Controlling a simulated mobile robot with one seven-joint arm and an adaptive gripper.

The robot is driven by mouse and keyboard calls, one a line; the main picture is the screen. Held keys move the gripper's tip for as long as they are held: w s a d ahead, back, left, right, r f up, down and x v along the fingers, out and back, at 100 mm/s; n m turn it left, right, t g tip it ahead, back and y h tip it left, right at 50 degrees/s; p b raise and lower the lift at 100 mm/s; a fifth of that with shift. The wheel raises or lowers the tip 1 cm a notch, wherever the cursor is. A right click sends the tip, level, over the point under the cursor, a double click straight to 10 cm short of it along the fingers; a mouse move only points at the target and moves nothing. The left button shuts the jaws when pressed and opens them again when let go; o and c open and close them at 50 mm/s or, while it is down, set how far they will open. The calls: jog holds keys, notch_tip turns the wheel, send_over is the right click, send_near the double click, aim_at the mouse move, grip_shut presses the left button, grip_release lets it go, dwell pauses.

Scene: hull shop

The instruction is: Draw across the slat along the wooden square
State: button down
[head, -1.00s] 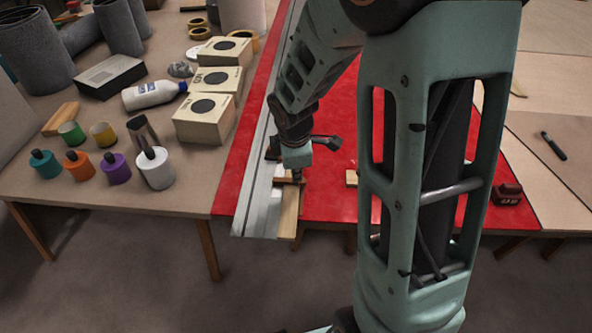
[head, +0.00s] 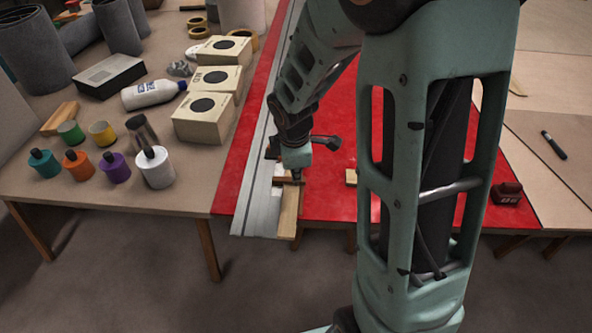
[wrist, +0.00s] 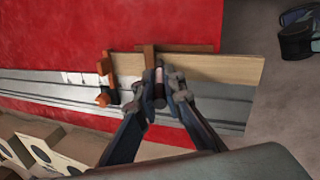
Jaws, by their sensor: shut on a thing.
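The slat (wrist: 215,68) is a pale wooden strip lying along the grey metal rail; in the head view its near end (head: 289,216) reaches the table's front edge. The brown wooden square (wrist: 148,52) lies across the slat, one arm running along the slat's far edge; it also shows in the head view (head: 290,181). My gripper (wrist: 159,98) is shut over the slat, beside the square. Between its fingertips is a small, thin thing, perhaps a pencil, mostly hidden by the fingers. I cannot tell whether its tip touches the slat, and no drawn line is discernible.
An orange clamp-like piece (wrist: 106,78) stands at the slat's left end in the wrist view. The rail (head: 258,195) runs along the red mat (head: 325,200). Paint jars, a white bottle (head: 153,94) and boxes (head: 203,118) crowd the left table.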

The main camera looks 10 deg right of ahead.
jog(key=shift+f, duration=0.2)
dwell(0.6)
jog(key=shift+w+a, duration=0.25)
jog(key=shift+a, duration=0.55)
jog(key=shift+w+a, duration=0.25)
jog(key=shift+a, duration=0.55)
jog(key=shift+r, duration=0.1)
dwell(0.3)
notch_tip(320, 180, up, 13)
jog(key=p, duration=1.1)
dwell(0.4)
